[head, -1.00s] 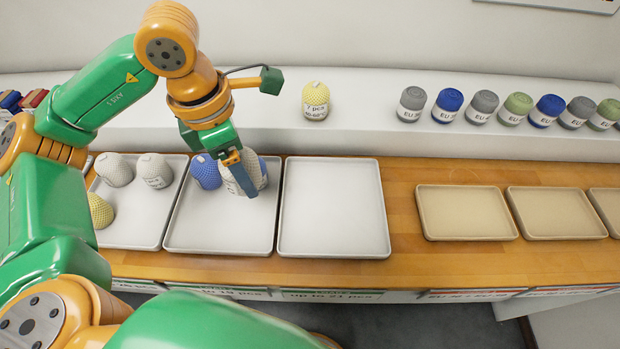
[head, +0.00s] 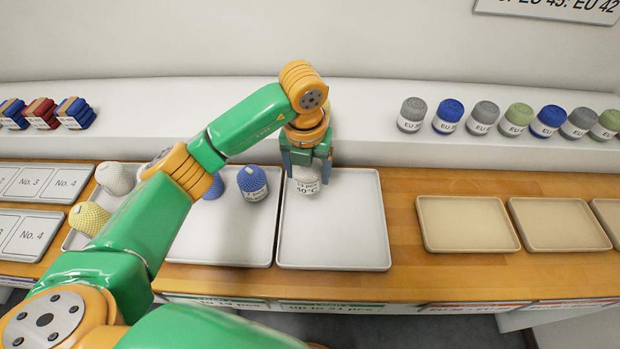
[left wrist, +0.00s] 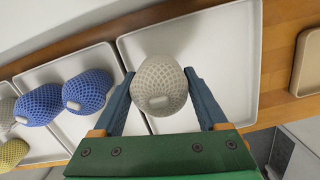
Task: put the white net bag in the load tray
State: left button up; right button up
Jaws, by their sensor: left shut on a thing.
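The white net bag (head: 306,187) has a label that reads 13 pcs and 40°C. My left gripper (head: 306,170) is shut on it, one finger on each side. The bag is over the back part of the right-hand white tray (head: 335,240); I cannot tell whether it touches the tray floor. In the left wrist view the bag (left wrist: 160,84) sits between the blue fingers, with the bare tray (left wrist: 222,50) around it. My right gripper is not in view.
The middle white tray (head: 225,240) holds two blue net bags (head: 252,183). The left tray (head: 75,242) holds a white bag (head: 115,178) and a yellow one (head: 88,218), partly behind my arm. Beige trays (head: 465,224) at right are empty. Rolled items line the shelf.

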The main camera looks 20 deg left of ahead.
aim_at(309, 181)
pick_arm(q)
notch_tip(309, 181, down, 4)
jog(key=shift+w+d+r+p, duration=0.15)
jog(key=shift+r+p, duration=0.1)
jog(key=shift+p, duration=0.55)
jog(key=shift+f, duration=0.2)
jog(key=o, duration=1.3)
jog(key=shift+r, duration=0.15)
jog(key=r, duration=0.4)
jog(key=s+r, duration=0.1)
jog(key=r, duration=0.7)
jog(key=shift+s, duration=0.2)
